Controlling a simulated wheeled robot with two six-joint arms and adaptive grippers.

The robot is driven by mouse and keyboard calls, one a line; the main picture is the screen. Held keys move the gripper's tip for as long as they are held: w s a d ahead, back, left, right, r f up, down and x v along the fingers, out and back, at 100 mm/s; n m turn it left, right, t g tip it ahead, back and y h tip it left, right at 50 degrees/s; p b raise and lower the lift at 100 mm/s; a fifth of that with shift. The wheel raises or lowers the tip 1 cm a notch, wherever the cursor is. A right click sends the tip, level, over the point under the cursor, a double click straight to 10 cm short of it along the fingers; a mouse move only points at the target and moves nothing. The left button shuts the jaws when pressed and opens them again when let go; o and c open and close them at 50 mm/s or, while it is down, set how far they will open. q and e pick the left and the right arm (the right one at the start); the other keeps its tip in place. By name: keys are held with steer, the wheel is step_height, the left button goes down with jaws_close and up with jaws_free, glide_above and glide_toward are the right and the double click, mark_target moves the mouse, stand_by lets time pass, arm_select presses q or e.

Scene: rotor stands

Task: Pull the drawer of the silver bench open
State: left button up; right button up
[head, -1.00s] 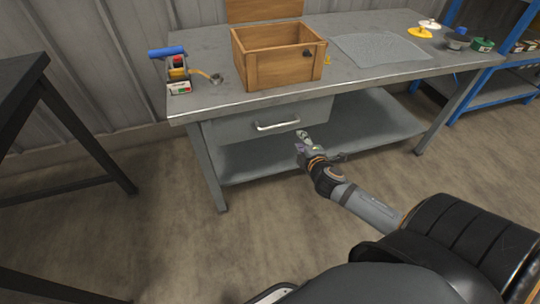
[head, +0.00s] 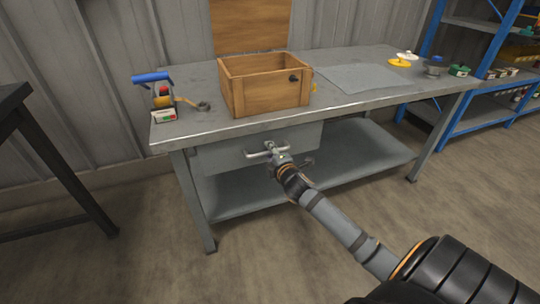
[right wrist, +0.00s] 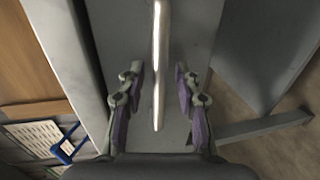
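The silver bench (head: 345,100) has a grey drawer (head: 218,157) under its left part, and the drawer looks shut. A silver bar handle (head: 253,155) runs across the drawer front. My right gripper (head: 270,151) is at the right part of the handle in the head view. In the right wrist view, the handle (right wrist: 158,60) lies between the two spread fingers of the right gripper (right wrist: 159,80), with a gap visible on each side. The right gripper is open. My left gripper is in neither view.
A wooden box (head: 264,97) with its lid raised, a small carrier with a blue handle (head: 151,77), and a grey mat (head: 357,78) are on the bench top. A lower shelf (head: 340,160) spans beneath. The floor in front is clear.

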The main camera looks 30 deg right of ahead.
steer(key=shift+w, duration=0.15)
jaws_close()
stand_by(0.4)
